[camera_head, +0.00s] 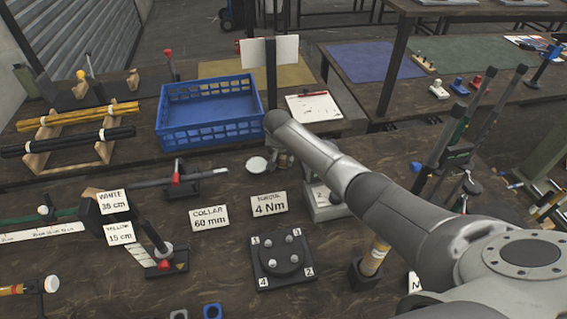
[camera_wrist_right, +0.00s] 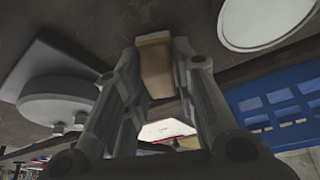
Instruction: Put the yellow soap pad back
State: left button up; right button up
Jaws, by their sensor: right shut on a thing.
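My right gripper (camera_head: 281,158) reaches over the dark table, just right of a small white round dish (camera_head: 257,164). In the right wrist view the gripper (camera_wrist_right: 157,60) is shut on a tan-yellow block (camera_wrist_right: 155,72), which looks like the yellow soap pad. The block sits between the two fingers, close to the brown table top; I cannot tell whether it touches it. The white dish (camera_wrist_right: 265,20) lies beside it, apart from the fingers. In the head view my arm and gripper hide the pad. My left gripper is not in view.
A blue crate (camera_head: 208,137) stands behind the gripper. A white sheet (camera_head: 314,107) with a red pen lies beyond it. A grey stand (camera_head: 328,207) is close to the right. Label cards, including the 4 Nm card (camera_head: 269,204), and a black numbered fixture (camera_head: 283,262) are in front.

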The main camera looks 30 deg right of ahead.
jog(key=shift+f, duration=0.1)
jog(key=shift+f, duration=0.15)
jog(key=o, duration=0.9)
jog(key=shift+r, duration=0.2)
jog(key=shift+r+p, duration=0.2)
jog(key=shift+p, duration=0.15)
jog(key=p+v, duration=1.1)
jog(key=p, duration=0.4)
jog(key=shift+s+r+p, duration=0.15)
jog(key=shift+r+p, duration=0.2)
jog(key=shift+p, duration=0.05)
